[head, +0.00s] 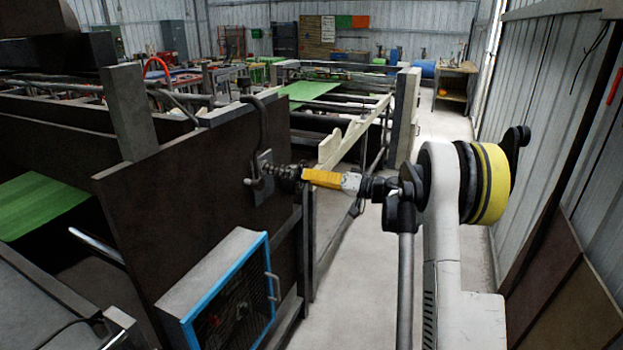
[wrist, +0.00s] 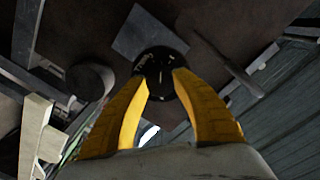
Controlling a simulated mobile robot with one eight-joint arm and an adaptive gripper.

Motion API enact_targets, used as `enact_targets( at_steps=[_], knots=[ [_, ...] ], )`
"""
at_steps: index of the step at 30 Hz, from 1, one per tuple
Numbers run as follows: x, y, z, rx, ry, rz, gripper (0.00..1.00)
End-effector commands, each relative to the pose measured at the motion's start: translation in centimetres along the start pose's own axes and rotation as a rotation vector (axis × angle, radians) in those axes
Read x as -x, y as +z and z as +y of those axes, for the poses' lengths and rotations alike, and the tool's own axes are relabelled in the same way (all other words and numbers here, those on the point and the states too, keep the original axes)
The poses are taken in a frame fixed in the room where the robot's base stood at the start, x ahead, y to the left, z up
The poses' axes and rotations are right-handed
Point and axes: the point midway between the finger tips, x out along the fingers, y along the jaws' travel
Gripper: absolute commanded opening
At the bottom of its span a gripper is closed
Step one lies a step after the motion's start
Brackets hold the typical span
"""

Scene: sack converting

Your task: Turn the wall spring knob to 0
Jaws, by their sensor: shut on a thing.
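The spring knob shows in the wrist view as a round black dial (wrist: 162,66) with small pale marks and a short light pointer line; I cannot read its numbers. In the head view a dark coiled spring (head: 284,172) sticks out from a grey plate (head: 263,178) on the brown panel. My gripper (head: 305,175) has yellow fingers and reaches the spring's outer end from the right. In the wrist view my gripper (wrist: 161,78) is shut on the knob, one fingertip at each side of its lower rim. The fingertips cover part of the rim.
The brown panel (head: 190,215) stands left of my gripper. A blue-framed heater-like box (head: 225,290) with a grille is below. A bent metal hook or pipe (head: 262,130) rises above the plate.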

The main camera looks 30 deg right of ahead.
Motion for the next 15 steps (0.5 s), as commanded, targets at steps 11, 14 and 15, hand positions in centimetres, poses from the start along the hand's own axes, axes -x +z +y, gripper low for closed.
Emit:
enact_targets(
  at_steps=[11,14,15],
  knots=[
    [-0.02,0.14,0.01,0.000,0.000,-0.003,0.57],
    [0.16,0.11,0.03,0.000,0.000,-0.003,0.57],
    [0.42,0.09,0.04,0.000,0.000,-0.002,0.57]
  ],
)
